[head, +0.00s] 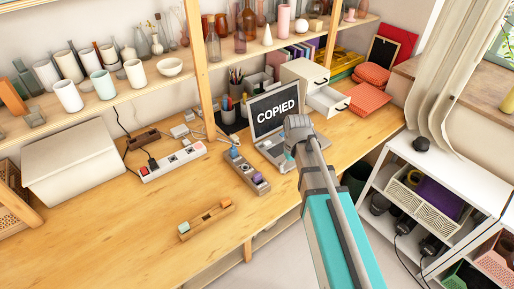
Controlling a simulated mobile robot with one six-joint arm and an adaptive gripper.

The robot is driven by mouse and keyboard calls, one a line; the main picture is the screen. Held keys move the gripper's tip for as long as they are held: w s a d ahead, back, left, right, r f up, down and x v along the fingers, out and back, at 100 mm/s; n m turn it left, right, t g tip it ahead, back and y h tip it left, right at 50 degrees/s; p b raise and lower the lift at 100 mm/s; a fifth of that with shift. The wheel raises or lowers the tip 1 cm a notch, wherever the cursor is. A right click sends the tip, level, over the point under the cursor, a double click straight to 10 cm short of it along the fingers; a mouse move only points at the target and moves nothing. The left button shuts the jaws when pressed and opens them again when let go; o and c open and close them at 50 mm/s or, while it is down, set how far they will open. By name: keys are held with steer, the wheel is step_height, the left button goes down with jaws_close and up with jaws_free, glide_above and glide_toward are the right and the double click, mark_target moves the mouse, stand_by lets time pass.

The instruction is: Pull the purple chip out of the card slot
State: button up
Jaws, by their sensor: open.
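A purple chip (257,178) sits at the near end of a grey slot device (246,169) on the wooden workbench. It appears seated in the device, but it is too small to tell how deep. A blue piece (234,153) stands at the device's far end. A laptop (274,113) behind shows the word COPIED. My gripper (289,161) is to the right of the device, in front of the laptop, apart from the chip. It is open and seems empty; my arm and wrist hide most of its fingers.
A wooden holder (207,220) with a teal chip (184,228) lies to the left and nearer. A white power strip (173,160) lies behind it. The bench's left front is clear.

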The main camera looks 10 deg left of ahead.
mark_target(258, 174)
steer(key=w+a+r+n+p, duration=0.1)
steer(key=a, duration=0.5)
steer(key=w+a+r+n+p, duration=0.1)
steer(key=a+n, duration=0.1)
steer(key=a, duration=0.4)
steer(key=shift+w+a+r+n, duration=0.3)
steer(key=shift+w+r, duration=0.05)
steer(key=shift+f, duration=0.2)
step_height(258, 174, down, 13)
steer(key=b, duration=1.3)
steer(key=shift+f+b, duration=0.2)
steer(key=shift+b, duration=0.15)
jaws_close()
